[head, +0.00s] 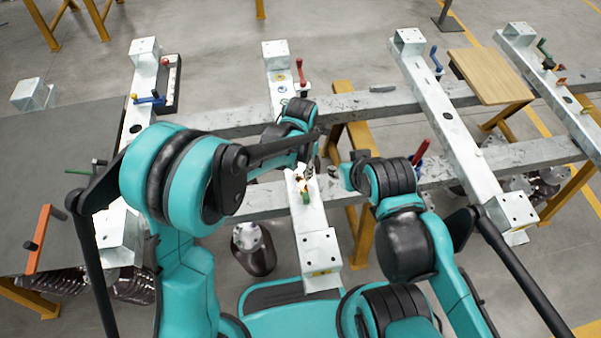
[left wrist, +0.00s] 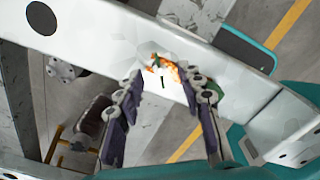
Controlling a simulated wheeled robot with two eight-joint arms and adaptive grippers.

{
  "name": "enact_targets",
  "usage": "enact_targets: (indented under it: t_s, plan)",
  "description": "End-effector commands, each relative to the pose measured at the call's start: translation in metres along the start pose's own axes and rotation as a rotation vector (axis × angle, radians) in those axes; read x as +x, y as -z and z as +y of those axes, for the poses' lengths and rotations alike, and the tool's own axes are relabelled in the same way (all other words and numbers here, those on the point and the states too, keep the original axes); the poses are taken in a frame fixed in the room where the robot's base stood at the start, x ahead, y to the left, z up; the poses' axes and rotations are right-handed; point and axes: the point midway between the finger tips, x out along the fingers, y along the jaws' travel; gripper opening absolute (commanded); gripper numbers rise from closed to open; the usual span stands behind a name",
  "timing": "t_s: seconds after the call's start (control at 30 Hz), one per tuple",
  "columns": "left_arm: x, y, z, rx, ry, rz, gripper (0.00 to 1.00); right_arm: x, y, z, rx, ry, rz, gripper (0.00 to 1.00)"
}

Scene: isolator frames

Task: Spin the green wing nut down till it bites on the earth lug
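The steel beam (head: 309,216) in the middle carries a small white, orange and green fitting (head: 302,174) near my left gripper (head: 310,165). In the left wrist view the fitting (left wrist: 165,69) has orange edges and a small green part, but it is too washed out to tell wing nut from earth lug. My left gripper (left wrist: 163,82) is open, its two fingers apart with the fitting just beyond and between the tips. Another green part (left wrist: 197,78) shows behind the right finger. My right arm ends close by on the right; its fingers are not clear.
A red-handled part (head: 300,72) stands farther up the same beam. Parallel beams (head: 450,125) with coloured handles stand to the right. A wooden board (head: 491,75) lies at the upper right. A dark table (head: 60,170) with an orange bar (head: 40,238) is at left.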

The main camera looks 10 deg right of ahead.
Motion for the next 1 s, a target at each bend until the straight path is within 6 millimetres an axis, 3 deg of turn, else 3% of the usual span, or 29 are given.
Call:
enact_targets:
  t_s: [0.13,0.4,0.57,1.0]
  plan:
    - [0.012,-0.0001,0.0002,0.0,0.0,0.0,0.38,0.0042,-0.003,0.0,0.0,0.0,0.0,0.38]
    - [0.0126,0.0001,0.0002,0.001,0.0,0.0,0.38,0.0038,-0.0026,0.0,0.0,0.0,0.0,0.38]
    - [0.0125,0.0001,0.0002,0.001,0.0,0.0,0.0,0.0038,-0.0026,0.0,0.0,0.0,0.0,0.38]
    - [0.0125,0.0,0.0002,0.046,0.0,-0.001,0.0,0.004,-0.0028,0.0,0.0,0.0,0.0,0.38]
